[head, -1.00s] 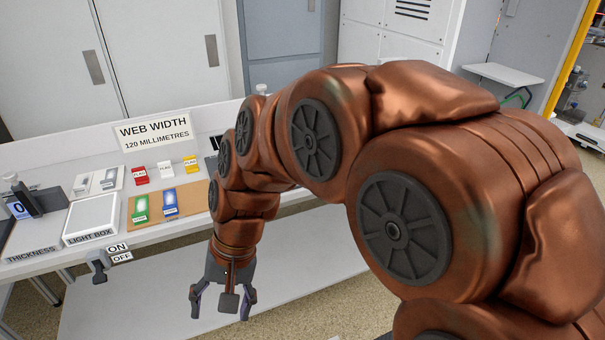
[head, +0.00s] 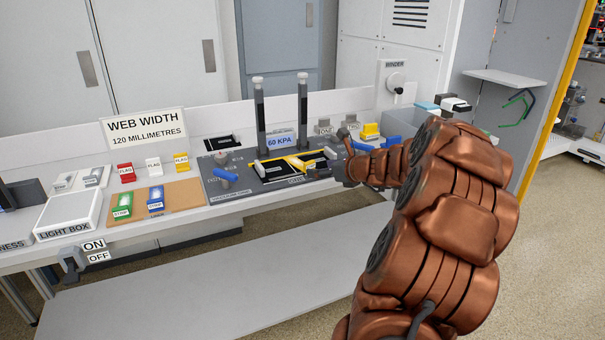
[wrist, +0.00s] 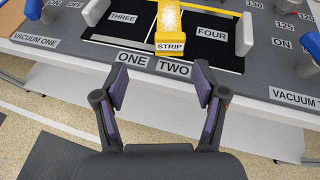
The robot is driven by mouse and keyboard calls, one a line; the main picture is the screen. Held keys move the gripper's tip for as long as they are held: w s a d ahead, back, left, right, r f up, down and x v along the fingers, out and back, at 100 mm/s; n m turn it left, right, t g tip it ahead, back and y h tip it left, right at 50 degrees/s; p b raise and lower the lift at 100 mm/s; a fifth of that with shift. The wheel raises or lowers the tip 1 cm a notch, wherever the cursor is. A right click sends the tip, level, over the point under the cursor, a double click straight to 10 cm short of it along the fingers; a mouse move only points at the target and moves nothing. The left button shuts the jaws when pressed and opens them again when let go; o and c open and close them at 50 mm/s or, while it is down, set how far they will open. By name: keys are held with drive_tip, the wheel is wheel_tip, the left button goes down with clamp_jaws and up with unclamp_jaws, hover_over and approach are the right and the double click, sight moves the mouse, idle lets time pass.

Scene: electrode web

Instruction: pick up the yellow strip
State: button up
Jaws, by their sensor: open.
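The yellow strip (wrist: 170,24) has a white STRIP tag at its near end. It lies between the black panels marked THREE (wrist: 122,20) and FOUR (wrist: 210,30). In the head view the yellow strip (head: 297,162) is small, on the grey vacuum station. My gripper (wrist: 160,84) is open and empty in the wrist view. Its fingers are apart, nearer to me than the strip, around the ONE and TWO labels at the station's front edge. In the head view my gripper (head: 346,158) is at the station's right end, partly hidden by my arm.
Two dark posts (head: 260,118) stand behind the station. Green (head: 123,205) and blue (head: 155,199) strips lie on an orange board at left. A grey bin (head: 398,120) stands at the back right.

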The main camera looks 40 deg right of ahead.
sight(311, 165)
drive_tip(key=shift+m, duration=0.3)
drive_tip(key=shift+d+r+b+x, duration=0.15)
drive_tip(key=shift+d+x, duration=0.1)
drive_tip(key=shift+x, duration=1)
drive_tip(key=shift+d+r+b+x, duration=0.1)
drive_tip(key=shift+d+r+x, duration=0.1)
drive_tip(key=shift+x, duration=1.05)
drive_tip(key=shift+d+r+b+x, duration=0.1)
drive_tip(key=shift+d+x, duration=0.15)
drive_tip(key=shift+x, duration=1)
drive_tip(key=shift+w, duration=0.15)
drive_tip(key=c, duration=1)
